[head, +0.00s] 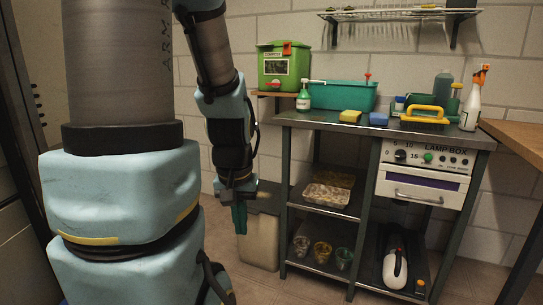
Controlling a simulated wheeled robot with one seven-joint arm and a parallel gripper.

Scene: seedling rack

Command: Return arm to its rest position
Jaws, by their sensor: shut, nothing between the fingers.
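My gripper (239,216) hangs at the end of my arm, pointing down, left of the metal rack in the head view. Its fingers are together, with nothing seen between them. It is apart from the rack and appears in front of a pale canister (258,246) on the floor. My arm's large light-blue links fill the left of the view and hide what is behind them.
The metal rack (300,121) holds a teal tub (345,96), sponges, a yellow-handled caddy (424,115) and a spray bottle (472,98). A lamp box (424,170) sits below. A wooden table (520,140) edges in at right. Some floor before the rack is clear.

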